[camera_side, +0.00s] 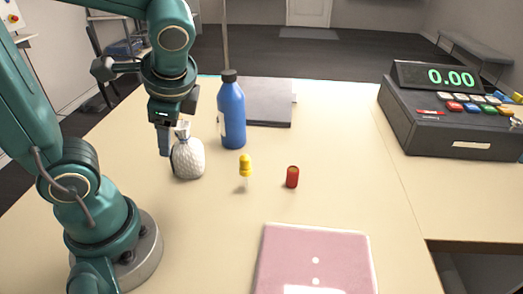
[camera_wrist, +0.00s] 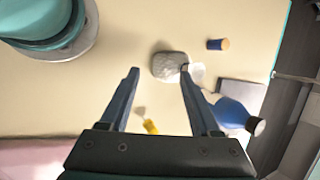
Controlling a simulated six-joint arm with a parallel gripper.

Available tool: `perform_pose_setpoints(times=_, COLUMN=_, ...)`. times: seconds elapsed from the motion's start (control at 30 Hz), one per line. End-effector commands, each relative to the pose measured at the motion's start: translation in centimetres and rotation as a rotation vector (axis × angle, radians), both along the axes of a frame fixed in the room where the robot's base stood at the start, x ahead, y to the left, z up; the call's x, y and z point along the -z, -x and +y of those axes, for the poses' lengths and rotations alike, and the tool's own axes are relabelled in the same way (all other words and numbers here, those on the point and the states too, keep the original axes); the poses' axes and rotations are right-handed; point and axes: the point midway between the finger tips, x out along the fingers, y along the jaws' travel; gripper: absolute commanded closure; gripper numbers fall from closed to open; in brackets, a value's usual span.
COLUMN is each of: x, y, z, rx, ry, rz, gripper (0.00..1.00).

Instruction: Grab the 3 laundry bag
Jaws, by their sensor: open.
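One white, textured bag (camera_side: 188,160) with a gathered neck stands on the table in the side view. It is the only bag I can make out. In the wrist view, the bag (camera_wrist: 168,67) lies beyond my fingertips, close to the right finger, which overlaps its neck side. My gripper (camera_side: 172,138) is open, pointing down at the bag's upper left in the side view. In the wrist view, the fingers of my gripper (camera_wrist: 159,71) are spread wide with nothing held. Whether a finger touches the bag, I cannot tell.
A blue bottle (camera_side: 231,112) stands close behind the bag, before a dark flat case (camera_side: 268,110). A yellow-topped item (camera_side: 245,170) and a red cylinder (camera_side: 292,177) stand to the right. A pink pad (camera_side: 315,245) lies in front; a cash register (camera_side: 450,112) is far right. A small blue cylinder (camera_wrist: 217,44) shows in the wrist view.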

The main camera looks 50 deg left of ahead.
Motion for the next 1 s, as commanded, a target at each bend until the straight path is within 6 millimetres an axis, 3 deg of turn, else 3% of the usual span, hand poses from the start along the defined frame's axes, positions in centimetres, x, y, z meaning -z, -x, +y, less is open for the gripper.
perform_pose_setpoints(times=0.2, x=0.8, y=-2.3, z=2.6, rx=0.182, ry=-0.239, rz=0.311, gripper=0.36)
perform_pose_setpoints(times=0.5, x=3.2, y=-5.4, z=3.6, rx=0.376, ry=-0.486, rz=0.616, gripper=0.36)
perform_pose_setpoints(times=0.83, x=6.1, y=-5.8, z=3.1, rx=0.464, ry=-0.554, rz=0.753, gripper=0.36)
perform_pose_setpoints(times=1.0, x=6.8, y=-5.5, z=4.6, rx=0.466, ry=-0.554, rz=0.756, gripper=0.36)
